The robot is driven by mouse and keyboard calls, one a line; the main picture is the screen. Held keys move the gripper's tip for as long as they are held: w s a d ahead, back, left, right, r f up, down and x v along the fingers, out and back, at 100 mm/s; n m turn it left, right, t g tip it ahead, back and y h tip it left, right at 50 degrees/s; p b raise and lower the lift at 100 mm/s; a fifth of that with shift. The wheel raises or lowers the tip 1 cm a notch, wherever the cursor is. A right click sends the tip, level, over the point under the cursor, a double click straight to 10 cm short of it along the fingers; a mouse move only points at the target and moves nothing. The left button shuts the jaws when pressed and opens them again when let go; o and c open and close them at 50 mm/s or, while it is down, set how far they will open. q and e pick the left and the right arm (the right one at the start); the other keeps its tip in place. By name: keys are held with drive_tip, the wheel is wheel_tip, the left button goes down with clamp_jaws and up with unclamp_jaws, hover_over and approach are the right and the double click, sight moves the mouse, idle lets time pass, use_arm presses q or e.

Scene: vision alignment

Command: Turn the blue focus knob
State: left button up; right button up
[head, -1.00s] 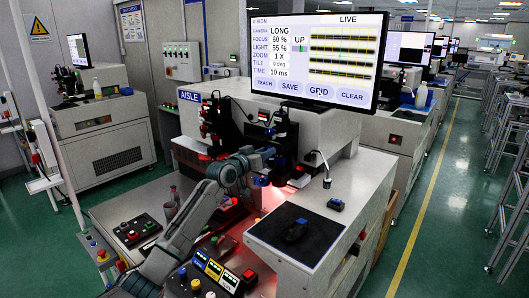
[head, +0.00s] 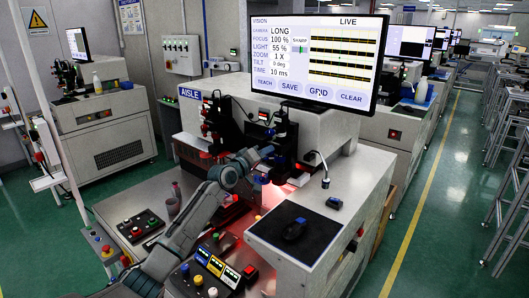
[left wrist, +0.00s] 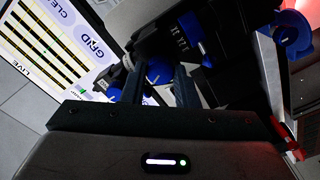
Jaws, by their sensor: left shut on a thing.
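The blue focus knob (left wrist: 158,72) shows in the left wrist view between the two dark fingers of my left gripper (left wrist: 160,80). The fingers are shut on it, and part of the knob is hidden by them. In the head view my left gripper (head: 256,160) is at the camera unit under the screen, where the knob is mostly hidden. The screen (head: 318,60) reads LIVE, with FOCUS at 100 % and a SHARP label. My right gripper is not in view.
Other blue knobs (left wrist: 192,30) sit close by on the dark camera body, and one more (left wrist: 292,35) is at the right. A mouse (head: 294,229) lies on a black pad to the right. A button box (head: 141,226) stands at the left on the bench.

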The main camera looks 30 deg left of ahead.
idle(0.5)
use_arm(q)
drive_tip(key=o, duration=1)
drive_tip(key=s+b, duration=0.2)
drive_tip(key=s, duration=0.8)
drive_tip(key=shift+s+a, duration=0.35)
drive_tip(key=shift+a, duration=0.05)
